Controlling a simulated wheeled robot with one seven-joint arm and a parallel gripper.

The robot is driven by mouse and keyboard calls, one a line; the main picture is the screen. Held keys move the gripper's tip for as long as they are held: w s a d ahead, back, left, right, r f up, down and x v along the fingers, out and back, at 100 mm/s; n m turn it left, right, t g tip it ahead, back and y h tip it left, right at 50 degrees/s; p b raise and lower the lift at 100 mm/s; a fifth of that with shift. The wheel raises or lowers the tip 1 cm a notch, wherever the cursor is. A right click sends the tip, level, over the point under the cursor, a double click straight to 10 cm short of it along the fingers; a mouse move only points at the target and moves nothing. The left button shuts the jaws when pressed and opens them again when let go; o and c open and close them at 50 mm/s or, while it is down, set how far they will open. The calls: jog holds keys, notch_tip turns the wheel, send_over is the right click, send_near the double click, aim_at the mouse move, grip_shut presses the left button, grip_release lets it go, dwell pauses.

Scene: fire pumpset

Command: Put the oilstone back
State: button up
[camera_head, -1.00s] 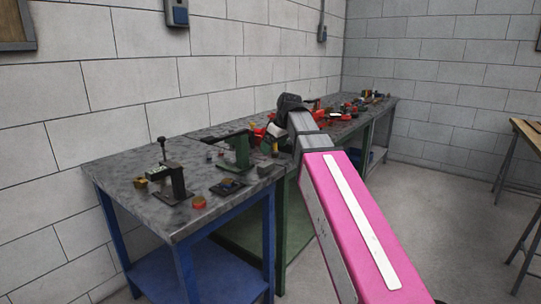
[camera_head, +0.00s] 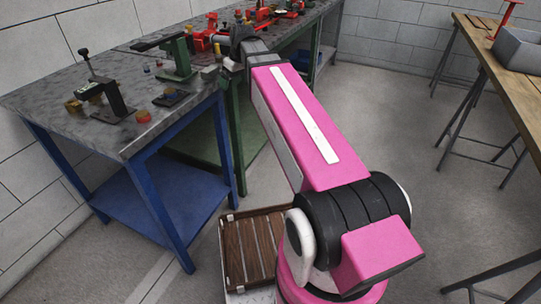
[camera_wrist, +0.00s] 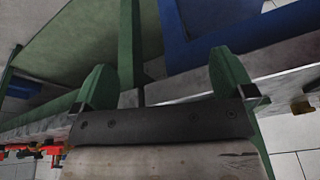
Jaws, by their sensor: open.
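I cannot make out the oilstone for certain in either view. A small pale block (camera_head: 209,73) stands at the right front edge of the near metal-topped bench (camera_head: 60,108), close to my gripper, but I cannot tell if it is the oilstone. My gripper shows in the wrist view (camera_wrist: 165,78) with its two green fingers wide apart and nothing between them.
Red tools (camera_head: 265,17) lie farther along. A wooden table (camera_head: 500,75) stands right, with open floor between.

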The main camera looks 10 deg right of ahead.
jog(key=s+d+f+m, duration=0.2)
jog(key=s+d+f, duration=0.1)
jog(key=f, duration=0.6)
jog(key=s+d+f+m+g+h, duration=0.1)
jog(key=s+d+f, duration=0.3)
jog(key=f, duration=0.5)
jog(key=s+d+f+m+g+h, duration=0.1)
jog(key=s+d+f+m, duration=0.2)
jog(key=s+f, duration=0.4)
notch_tip(320, 180, down, 3)
jog(key=shift+s+d+f+m, duration=0.1)
jog(key=shift+s+d+m, duration=0.15)
jog(key=shift+m, duration=0.15)
